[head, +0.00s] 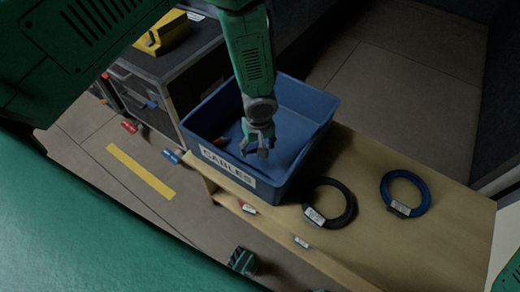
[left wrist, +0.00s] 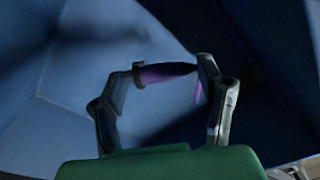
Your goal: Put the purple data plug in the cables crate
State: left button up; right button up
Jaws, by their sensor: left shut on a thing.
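The blue cables crate (head: 318,100) stands on the wooden bench, with a white "CABLES" label on its front wall. My left gripper (head: 259,148) reaches down over the crate, with its fingers inside the outline of the open top. In the left wrist view my left gripper (left wrist: 165,75) is shut on the purple data plug (left wrist: 166,73), which lies across between the two fingertips. Blue crate walls fill the background there. The plug is too small to make out in the head view. My right gripper is not in view.
A black cable coil (head: 345,217) and a blue cable coil (head: 424,206) lie on the wooden bench (head: 395,250) right of the crate. A small orange-brown thing (head: 220,142) shows inside the crate.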

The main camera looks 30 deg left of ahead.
aim_at(258, 164)
pick_arm(q)
notch_tip(258, 164, down, 4)
jog(key=shift+a+r+b, duration=0.1)
jog(key=shift+b, duration=0.25)
jog(key=f, duration=0.1)
jog(key=f+b, duration=0.1)
jog(key=f, duration=0.1)
jog(key=shift+d+f, duration=0.2)
jog(key=shift+f, duration=0.05)
jog(key=shift+r, duration=0.1)
jog(key=shift+a, duration=0.1)
jog(key=o, duration=1)
jog(key=shift+r, duration=0.2)
jog(key=r+p, duration=0.1)
jog(key=r, duration=0.3)
jog(key=r+p, duration=0.1)
jog(key=r, duration=0.2)
jog(key=r+p, duration=0.1)
jog(key=r, duration=0.3)
jog(key=shift+s+d+r, duration=0.25)
jog(key=shift+d+r, duration=0.05)
jog(key=shift+d, duration=0.05)
